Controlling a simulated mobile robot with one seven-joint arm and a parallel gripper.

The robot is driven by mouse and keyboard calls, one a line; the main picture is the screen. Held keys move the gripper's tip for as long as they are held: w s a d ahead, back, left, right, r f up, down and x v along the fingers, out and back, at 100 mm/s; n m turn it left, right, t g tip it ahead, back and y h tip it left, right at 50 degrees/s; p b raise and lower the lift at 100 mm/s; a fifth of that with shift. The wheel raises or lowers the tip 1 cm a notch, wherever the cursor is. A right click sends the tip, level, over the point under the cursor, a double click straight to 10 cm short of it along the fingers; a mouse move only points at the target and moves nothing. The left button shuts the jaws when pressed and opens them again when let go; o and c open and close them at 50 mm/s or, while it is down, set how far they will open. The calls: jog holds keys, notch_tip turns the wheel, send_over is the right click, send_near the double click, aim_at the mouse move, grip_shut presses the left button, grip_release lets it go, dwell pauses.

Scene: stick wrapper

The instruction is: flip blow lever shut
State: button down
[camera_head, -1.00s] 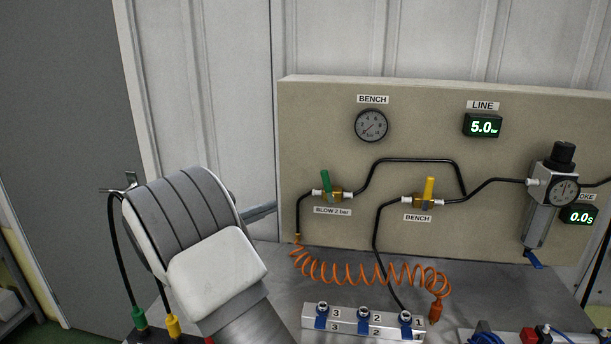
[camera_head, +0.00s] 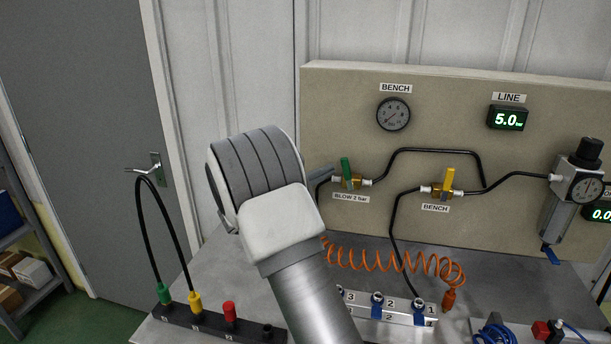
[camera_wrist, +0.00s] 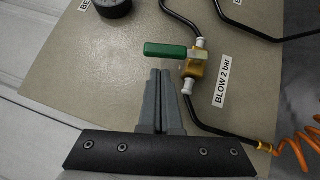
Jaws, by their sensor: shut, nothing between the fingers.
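The blow lever is a green handle (camera_head: 345,168) on a brass valve (camera_head: 351,182) above the "BLOW 2 bar" label (camera_head: 350,198). It stands nearly upright, across the line of the black tube. In the wrist view the green lever (camera_wrist: 165,50) sticks out to the left of its brass valve (camera_wrist: 196,66). My gripper (camera_wrist: 160,74) is shut and empty, its fingertips just below the lever in that view; I cannot tell whether they touch it. In the head view the grey finger end (camera_head: 320,174) shows left of the valve, and my wrist hides the rest.
A yellow bench lever (camera_head: 449,180) stands upright to the right on the same panel (camera_head: 480,85). An orange coiled hose (camera_head: 390,262) hangs below. A numbered manifold (camera_head: 390,304) and a black strip with coloured plugs (camera_head: 215,322) occupy the bench.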

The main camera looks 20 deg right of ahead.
aim_at(346, 169)
jog(key=shift+s+d+r, duration=0.15)
jog(key=shift+s+d, duration=0.2)
jog(key=shift+d, duration=0.15)
jog(key=m+y+b, duration=0.1)
jog(key=b, duration=0.1)
jog(key=d+r+m+y+b, duration=0.1)
jog(key=shift+s+d+r+g+b, duration=0.1)
jog(key=shift+s+r+g+b, duration=0.05)
jog(key=shift+s+g+b, duration=0.25)
dwell(0.3)
